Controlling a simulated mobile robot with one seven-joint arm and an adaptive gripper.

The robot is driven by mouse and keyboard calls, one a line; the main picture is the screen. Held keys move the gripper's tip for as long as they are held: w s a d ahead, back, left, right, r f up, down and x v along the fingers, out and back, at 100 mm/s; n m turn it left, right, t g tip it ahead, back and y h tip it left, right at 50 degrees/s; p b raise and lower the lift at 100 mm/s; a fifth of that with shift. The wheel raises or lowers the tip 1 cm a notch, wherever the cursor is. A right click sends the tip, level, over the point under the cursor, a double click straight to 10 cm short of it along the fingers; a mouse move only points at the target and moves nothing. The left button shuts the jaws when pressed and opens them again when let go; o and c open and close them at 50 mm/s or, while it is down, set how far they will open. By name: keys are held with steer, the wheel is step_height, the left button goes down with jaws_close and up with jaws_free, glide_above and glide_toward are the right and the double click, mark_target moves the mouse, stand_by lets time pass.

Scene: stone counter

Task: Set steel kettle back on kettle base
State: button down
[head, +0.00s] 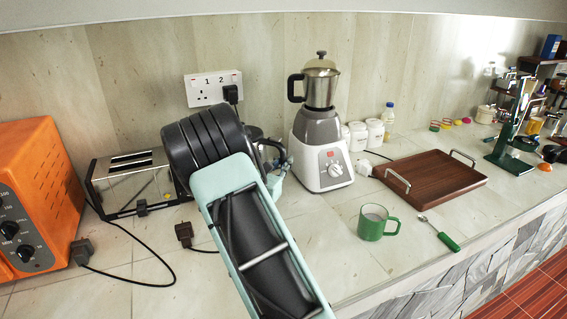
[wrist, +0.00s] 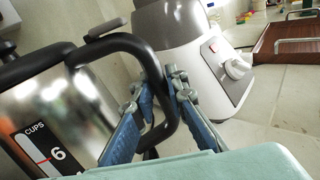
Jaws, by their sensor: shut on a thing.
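The steel kettle (wrist: 85,95) fills the left of the wrist view, with a shiny body, a black handle and a cup scale on its side. My gripper (wrist: 158,88) is shut on the black handle, one blue-padded finger on each side of it. In the head view my gripper (head: 281,167) shows just past the end of my arm, and only a little of the kettle's dark handle (head: 269,143) is visible. The rest of the kettle is hidden behind my arm. I cannot make out the kettle base in either view, nor whether the kettle touches anything below.
A white and grey blender (head: 322,150) stands close to the right of the kettle. A toaster (head: 130,178) and orange oven (head: 35,200) are at left. A green mug (head: 372,225), spoon (head: 440,234) and wooden tray (head: 432,178) are at right. The front counter beside the mug is clear.

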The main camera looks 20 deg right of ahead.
steer(key=shift+w+f+b, duration=0.1)
steer(key=shift+f+b, duration=0.45)
steer(key=shift+b, duration=0.55)
stand_by(1.8)
stand_by(0.4)
